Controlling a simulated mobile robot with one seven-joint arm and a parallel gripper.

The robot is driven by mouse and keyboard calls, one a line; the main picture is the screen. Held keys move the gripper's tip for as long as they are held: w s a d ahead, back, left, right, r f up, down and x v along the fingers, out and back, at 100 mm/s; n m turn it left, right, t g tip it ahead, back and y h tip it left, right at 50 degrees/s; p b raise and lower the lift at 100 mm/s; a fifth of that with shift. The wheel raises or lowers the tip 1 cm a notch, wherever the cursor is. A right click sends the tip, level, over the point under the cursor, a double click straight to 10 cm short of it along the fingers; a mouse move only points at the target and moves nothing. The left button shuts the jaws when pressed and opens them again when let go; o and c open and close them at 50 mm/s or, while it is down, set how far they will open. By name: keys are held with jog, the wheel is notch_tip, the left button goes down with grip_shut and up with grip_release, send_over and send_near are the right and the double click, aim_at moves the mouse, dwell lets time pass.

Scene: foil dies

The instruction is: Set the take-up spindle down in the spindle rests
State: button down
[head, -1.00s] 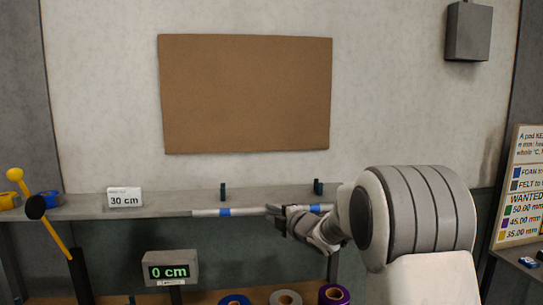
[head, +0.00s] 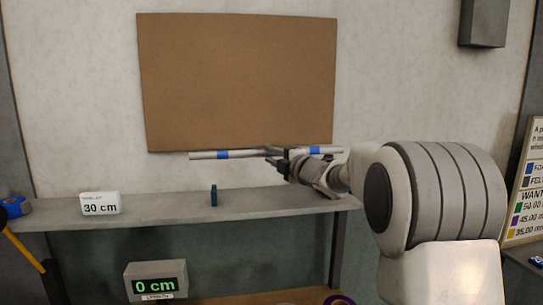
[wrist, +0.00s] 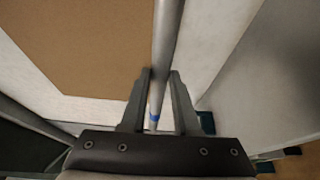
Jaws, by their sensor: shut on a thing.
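The take-up spindle (head: 258,154) is a thin silver rod with two blue bands, held roughly level above the shelf in the head view. My gripper (head: 274,157) is shut on it between the bands, nearer the right one. In the wrist view the spindle (wrist: 167,45) runs between the fingers of my gripper (wrist: 161,78), with a blue band beyond them. One dark teal spindle rest (head: 213,195) stands upright on the shelf, below and apart from the spindle. The other rest is hidden behind my arm in the head view. A teal piece (wrist: 207,122) shows in the wrist view, probably a rest.
The grey shelf (head: 150,210) carries a white 30 cm sign (head: 100,204) and a blue roll (head: 17,206) at left. A brown board (head: 235,80) hangs on the wall behind. A 0 cm display (head: 156,281) stands below the shelf.

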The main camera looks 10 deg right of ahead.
jog(key=shift+f+b, duration=1.85)
jog(key=shift+f, duration=0.75)
notch_tip(320, 180, down, 4)
jog(key=b, duration=0.4)
jog(key=c, duration=0.7)
grip_release()
jog(key=shift+o, duration=0.6)
jog(key=shift+f, duration=0.15)
